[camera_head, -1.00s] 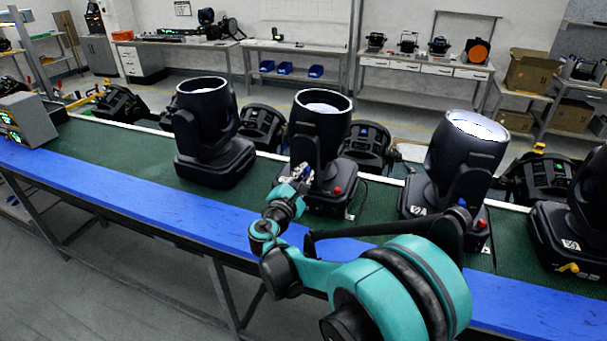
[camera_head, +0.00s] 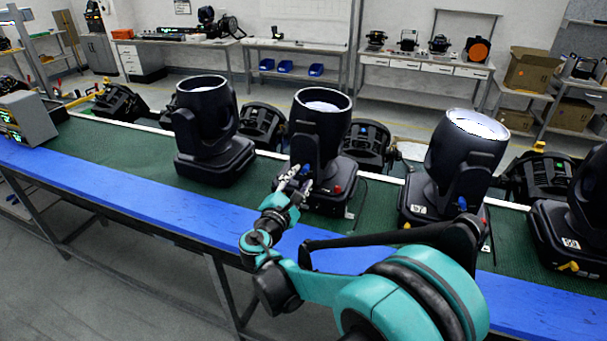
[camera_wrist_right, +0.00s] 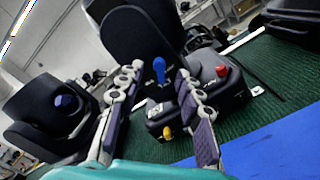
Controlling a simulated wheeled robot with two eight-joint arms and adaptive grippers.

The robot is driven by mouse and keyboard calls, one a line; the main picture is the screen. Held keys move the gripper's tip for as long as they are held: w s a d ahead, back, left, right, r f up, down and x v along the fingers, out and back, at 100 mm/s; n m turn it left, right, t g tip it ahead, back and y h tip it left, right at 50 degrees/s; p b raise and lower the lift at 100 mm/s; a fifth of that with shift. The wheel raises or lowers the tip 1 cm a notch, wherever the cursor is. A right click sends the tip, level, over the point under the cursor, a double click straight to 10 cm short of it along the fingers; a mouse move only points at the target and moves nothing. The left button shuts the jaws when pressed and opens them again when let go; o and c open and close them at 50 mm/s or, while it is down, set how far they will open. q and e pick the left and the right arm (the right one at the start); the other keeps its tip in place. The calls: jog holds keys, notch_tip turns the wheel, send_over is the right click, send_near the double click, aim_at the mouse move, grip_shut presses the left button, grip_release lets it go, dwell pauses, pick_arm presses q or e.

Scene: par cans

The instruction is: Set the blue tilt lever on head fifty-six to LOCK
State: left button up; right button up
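A black moving head (camera_head: 320,135) with an open round top stands on the green belt, in front of my right gripper (camera_head: 296,181). Its blue tilt lever (camera_head: 305,169) shows just past the fingers. In the right wrist view the blue lever (camera_wrist_right: 159,69) points up, between the spread fingers of my right gripper (camera_wrist_right: 160,100) and beyond them. The fingers look apart from it, with nothing held. I cannot read the number on this head. My left gripper is not in view.
The same base has a red knob (camera_wrist_right: 222,70) and a yellow lever (camera_wrist_right: 167,132). Other heads stand to the left (camera_head: 205,130) and right (camera_head: 462,165) on the belt. A blue rail (camera_head: 130,205) runs along the front. Benches line the back wall.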

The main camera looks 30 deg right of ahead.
jog(key=v, duration=0.8)
jog(key=shift+s, duration=0.1)
